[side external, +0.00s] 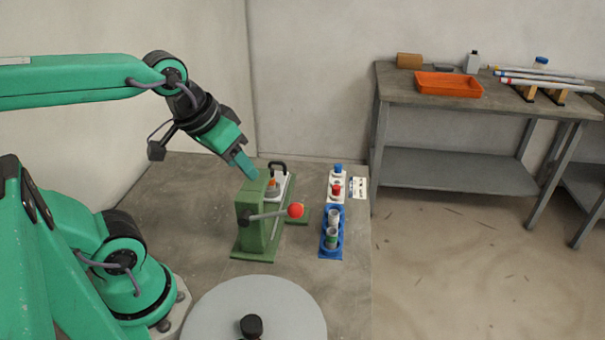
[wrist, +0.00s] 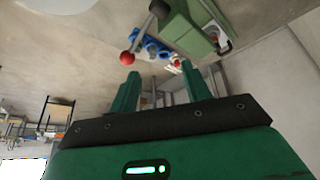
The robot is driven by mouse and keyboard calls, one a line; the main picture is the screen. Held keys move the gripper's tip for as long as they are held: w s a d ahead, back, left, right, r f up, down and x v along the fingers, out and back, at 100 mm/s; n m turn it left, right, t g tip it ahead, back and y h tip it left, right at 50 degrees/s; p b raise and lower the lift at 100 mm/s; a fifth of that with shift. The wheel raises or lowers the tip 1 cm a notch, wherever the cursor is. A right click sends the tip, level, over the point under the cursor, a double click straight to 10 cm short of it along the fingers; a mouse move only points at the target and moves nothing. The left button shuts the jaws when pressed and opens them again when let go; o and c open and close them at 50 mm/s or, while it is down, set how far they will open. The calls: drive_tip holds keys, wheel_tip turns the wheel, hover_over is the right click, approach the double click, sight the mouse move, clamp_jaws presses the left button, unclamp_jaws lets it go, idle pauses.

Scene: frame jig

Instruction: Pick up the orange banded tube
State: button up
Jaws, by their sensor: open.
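A small orange-topped piece (side external: 271,183), which may be the orange banded tube, shows at the green lever fixture (side external: 257,220); its lower part is hidden and I cannot make out bands. My gripper (side external: 246,168) is above the fixture's left end, to the upper left of the orange piece and apart from it. In the wrist view my gripper (wrist: 158,72) has its two fingers spread with nothing held between them. The green fixture also shows at the top right of the wrist view (wrist: 190,28).
A red-knobbed lever (side external: 295,210) sticks out from the fixture. To its right a blue holder (side external: 322,250) and a white holder (side external: 331,200) carry several capped pieces. A round grey disc (side external: 220,310) is in front. A bench (side external: 390,85) with an orange tray (side external: 449,84) stands behind.

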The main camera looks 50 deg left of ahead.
drive_tip(key=w+a+n+g, duration=0.1)
drive_tip(key=w+a+n, duration=0.1)
drive_tip(key=n, duration=0.3)
drive_tip(key=w+a+f+n+g, duration=0.1)
drive_tip(key=w+a+n, duration=0.1)
drive_tip(key=w+n, duration=0.2)
drive_tip(key=w+a+f+n, duration=0.1)
drive_tip(key=w+a+n, duration=0.2)
drive_tip(key=n, duration=0.3)
drive_tip(key=shift+w+f+n+g+y, duration=0.3)
drive_tip(key=shift+w+g, duration=0.1)
drive_tip(key=shift+w, duration=0.15)
drive_tip(key=w+a+f+n+g, duration=0.1)
drive_tip(key=w+a+f+n, duration=0.25)
drive_tip(key=n, duration=0.25)
drive_tip(key=n+g, duration=0.1)
drive_tip(key=n, duration=0.6)
hover_over(271, 184)
drive_tip(key=f, duration=0.4)
drive_tip(key=shift+w+a+f, duration=0.1)
drive_tip(key=shift+w+f, duration=0.1)
drive_tip(key=shift+w, duration=0.2)
drive_tip(key=shift+w+a+f+n+g, duration=0.25)
drive_tip(key=shift+a+f+n, duration=0.2)
drive_tip(key=shift+n, duration=0.35)
drive_tip(key=shift+f, duration=0.15)
drive_tip(key=shift+f, duration=1.2)
drive_tip(key=shift+s+f, duration=0.1)
